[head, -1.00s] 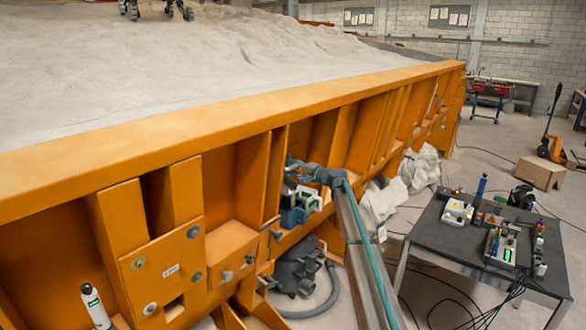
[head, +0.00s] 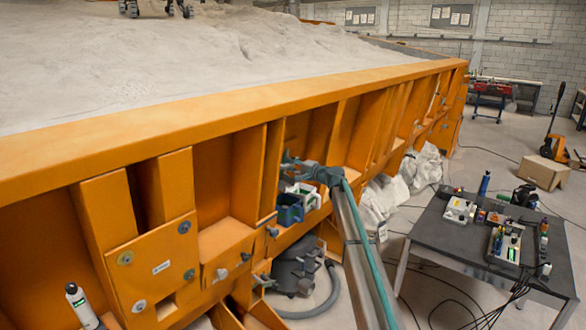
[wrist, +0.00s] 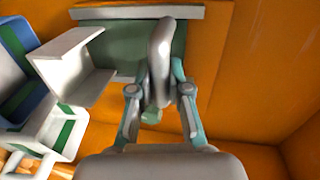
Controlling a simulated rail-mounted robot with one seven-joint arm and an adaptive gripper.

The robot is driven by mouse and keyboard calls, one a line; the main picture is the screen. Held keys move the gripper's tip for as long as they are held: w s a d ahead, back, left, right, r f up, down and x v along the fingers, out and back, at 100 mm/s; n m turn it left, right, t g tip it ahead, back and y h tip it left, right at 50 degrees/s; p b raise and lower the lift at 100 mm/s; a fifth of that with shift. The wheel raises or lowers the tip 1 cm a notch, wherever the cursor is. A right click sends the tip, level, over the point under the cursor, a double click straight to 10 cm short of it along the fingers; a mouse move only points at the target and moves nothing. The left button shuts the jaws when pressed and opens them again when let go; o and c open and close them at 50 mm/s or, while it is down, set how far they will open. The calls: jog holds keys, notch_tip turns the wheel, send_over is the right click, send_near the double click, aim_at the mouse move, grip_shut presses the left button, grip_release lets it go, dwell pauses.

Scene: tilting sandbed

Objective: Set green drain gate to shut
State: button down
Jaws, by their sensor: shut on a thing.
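A dark green plate (wrist: 122,42), which looks like the drain gate, lies against the orange wall in the wrist view. A grey rounded handle (wrist: 160,50) stands in front of it. My gripper (wrist: 158,82) has its two teal fingers on either side of this handle and is shut on it. A small green knob (wrist: 151,116) shows below, between the fingers. In the head view my gripper (head: 290,168) reaches into a bay of the orange frame, and the gate and handle cannot be made out there.
White boxes with green parts (wrist: 72,62) and a blue bin (wrist: 18,85) stand close left of my gripper. The orange bed wall (head: 210,110) surrounds the bay. A grey vacuum (head: 297,268) sits on the floor below. A dark table (head: 440,235) with tools stands right.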

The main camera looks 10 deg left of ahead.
jog(key=shift+f, duration=0.25)
jog(key=c, duration=1.1)
grip_release()
jog(key=v, duration=1.2)
jog(key=shift+r, duration=0.1)
